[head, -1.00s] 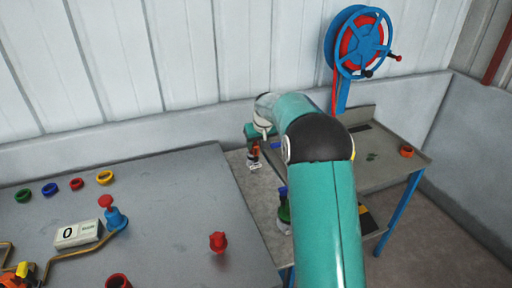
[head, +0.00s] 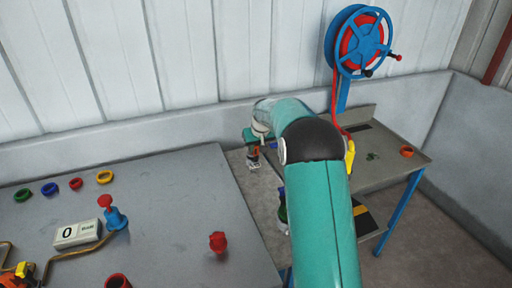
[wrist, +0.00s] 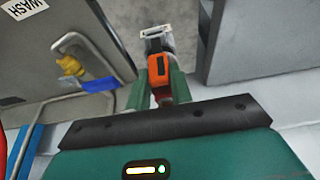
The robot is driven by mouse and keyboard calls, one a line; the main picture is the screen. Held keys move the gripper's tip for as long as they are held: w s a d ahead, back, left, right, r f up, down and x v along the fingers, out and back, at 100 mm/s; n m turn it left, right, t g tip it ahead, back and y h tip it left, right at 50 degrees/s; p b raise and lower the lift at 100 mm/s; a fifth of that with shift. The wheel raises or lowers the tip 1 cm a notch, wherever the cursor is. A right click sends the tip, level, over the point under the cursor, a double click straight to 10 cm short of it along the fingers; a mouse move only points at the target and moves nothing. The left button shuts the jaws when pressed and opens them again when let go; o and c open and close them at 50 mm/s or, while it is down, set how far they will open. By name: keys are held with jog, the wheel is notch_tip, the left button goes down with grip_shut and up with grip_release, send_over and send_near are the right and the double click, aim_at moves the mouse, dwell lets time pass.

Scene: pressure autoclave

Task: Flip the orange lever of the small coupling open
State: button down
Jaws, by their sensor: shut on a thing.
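The orange lever (wrist: 156,68) sits between the two green fingers of my gripper (wrist: 157,88) in the wrist view. The gripper is shut on the lever. The silver metal end of the small coupling (wrist: 156,36) shows just beyond the lever.
A grey panel with a WASH label (wrist: 22,7) and a yellow and blue handle (wrist: 75,72) lies left in the wrist view. A blue hose reel (head: 362,42) stands behind my arm. A grey table (head: 150,205) with colored rings and a red knob (head: 217,241) fills the left.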

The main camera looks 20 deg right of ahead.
aim_at(257, 154)
jog(key=shift+s, duration=0.15)
jog(key=shift+s+t, duration=0.55)
jog(key=shift+t, duration=0.25)
jog(key=shift+s+d+f+t, duration=0.15)
jog(key=shift+s+f+t, duration=0.1)
jog(key=shift+s+t, duration=0.75)
jog(key=shift+s+f+t, duration=0.45)
jog(key=shift+s+t, duration=0.1)
jog(key=shift+t, duration=0.65)
jog(key=shift+s+f+t, duration=0.4)
jog(key=shift+s+t, duration=0.15)
jog(key=shift+t, duration=0.65)
jog(key=c, duration=1.2)
grip_release()
jog(key=shift+c, duration=0.2)
